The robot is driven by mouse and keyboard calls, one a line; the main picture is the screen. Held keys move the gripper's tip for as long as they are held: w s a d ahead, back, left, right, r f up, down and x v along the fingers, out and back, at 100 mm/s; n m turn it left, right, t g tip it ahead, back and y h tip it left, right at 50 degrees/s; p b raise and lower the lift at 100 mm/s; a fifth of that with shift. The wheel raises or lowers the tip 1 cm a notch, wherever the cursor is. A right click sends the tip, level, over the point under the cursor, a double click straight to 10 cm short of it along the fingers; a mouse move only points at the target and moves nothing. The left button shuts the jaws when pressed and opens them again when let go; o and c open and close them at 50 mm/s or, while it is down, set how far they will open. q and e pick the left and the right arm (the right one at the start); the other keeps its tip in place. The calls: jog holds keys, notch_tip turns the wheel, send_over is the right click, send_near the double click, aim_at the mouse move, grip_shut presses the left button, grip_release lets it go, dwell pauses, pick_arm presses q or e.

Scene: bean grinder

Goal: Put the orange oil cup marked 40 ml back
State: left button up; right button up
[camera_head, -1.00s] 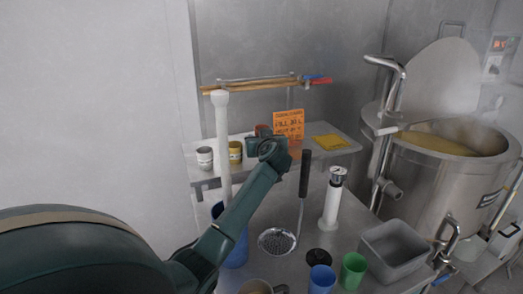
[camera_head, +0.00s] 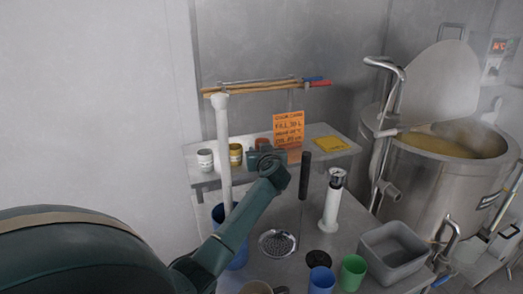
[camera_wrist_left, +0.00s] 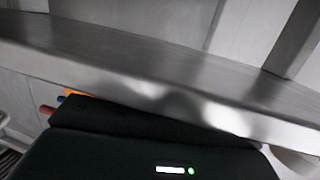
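A small reddish-orange cup (camera_head: 262,144) shows only in part in the head view, behind my left gripper at the back shelf (camera_head: 330,160). No marking on it can be read. My left gripper (camera_head: 268,157) is just in front of this cup. Its fingers are hidden in the head view, so I cannot see whether they grip the cup. In the left wrist view the dark gripper body (camera_wrist_left: 140,150) is under a blurred metal edge (camera_wrist_left: 150,85), and its fingertips do not show. My right gripper is not in view.
On the shelf are a white cup (camera_head: 205,159), a yellow cup (camera_head: 235,155), an orange sign (camera_head: 289,128) and a yellow cloth (camera_head: 331,144). A white post (camera_head: 223,150) rises left of my wrist. A skimmer (camera_head: 277,243), blue (camera_head: 321,280) and green (camera_head: 352,273) cups are in front.

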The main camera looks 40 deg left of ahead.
pick_arm(q)
jog(key=o, duration=0.4)
jog(key=shift+d+f+g, duration=0.15)
jog(key=shift+f+g, duration=0.15)
jog(key=shift+f, duration=0.6)
jog(key=shift+r+b, duration=0.5)
jog(key=shift+b, duration=0.2)
jog(key=v, duration=0.4)
jog(key=p+v, duration=0.1)
jog(key=v, duration=0.1)
jog(key=shift+s+r, duration=0.25)
jog(key=shift+r, duration=0.2)
jog(key=shift+s+d+r, duration=0.15)
jog(key=shift+s+d, duration=0.15)
jog(key=shift+d, duration=0.1)
